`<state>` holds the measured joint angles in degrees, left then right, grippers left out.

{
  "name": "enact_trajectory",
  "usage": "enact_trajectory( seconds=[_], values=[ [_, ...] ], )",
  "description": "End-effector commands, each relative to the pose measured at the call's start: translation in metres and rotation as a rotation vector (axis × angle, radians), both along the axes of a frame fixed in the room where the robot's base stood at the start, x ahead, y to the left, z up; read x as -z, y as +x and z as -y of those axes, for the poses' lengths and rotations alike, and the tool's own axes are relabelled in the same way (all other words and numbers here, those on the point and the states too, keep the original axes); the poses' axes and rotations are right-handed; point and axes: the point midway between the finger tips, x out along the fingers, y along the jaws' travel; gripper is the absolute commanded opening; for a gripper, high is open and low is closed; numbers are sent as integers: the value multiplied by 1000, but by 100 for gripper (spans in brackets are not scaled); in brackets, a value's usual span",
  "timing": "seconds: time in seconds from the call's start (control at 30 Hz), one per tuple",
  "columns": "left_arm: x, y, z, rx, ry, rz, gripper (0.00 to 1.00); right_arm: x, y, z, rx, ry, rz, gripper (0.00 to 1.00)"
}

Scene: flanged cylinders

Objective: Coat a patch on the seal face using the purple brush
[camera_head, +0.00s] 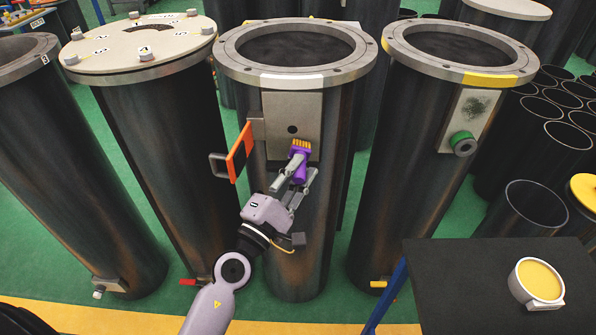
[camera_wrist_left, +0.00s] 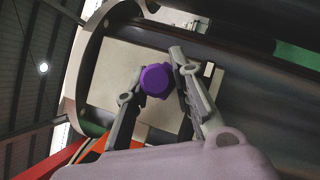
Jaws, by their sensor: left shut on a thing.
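The purple brush (camera_head: 299,168) has yellow-orange bristles pointing up. My left gripper (camera_head: 296,178) is shut on it, in front of the middle flanged cylinder (camera_head: 296,230). The bristles overlap the lower part of a pale plate (camera_head: 278,108) with a dark hole on that cylinder; I cannot tell whether they touch it. The plate shows no clear coated patch. In the left wrist view the round purple end of the brush (camera_wrist_left: 156,80) sits between the fingers (camera_wrist_left: 158,85), with the pale plate (camera_wrist_left: 107,80) behind it. The bristles are hidden there. My right gripper is not in view.
The right cylinder carries a plate with a dark smudge (camera_head: 474,104) and a green knob (camera_head: 462,143). A dark table (camera_head: 450,290) at lower right bears a round container of yellow stuff (camera_head: 540,278).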

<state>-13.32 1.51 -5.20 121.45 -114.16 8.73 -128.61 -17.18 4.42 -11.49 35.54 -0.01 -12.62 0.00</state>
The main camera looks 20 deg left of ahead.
Motion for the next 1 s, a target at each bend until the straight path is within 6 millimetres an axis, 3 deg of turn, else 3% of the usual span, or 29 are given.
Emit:
enact_trajectory(
  seconds=[1.0],
  values=[
    [-1, 7, -2, 0, 0, 1, 0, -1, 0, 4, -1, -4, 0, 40]
  ],
)
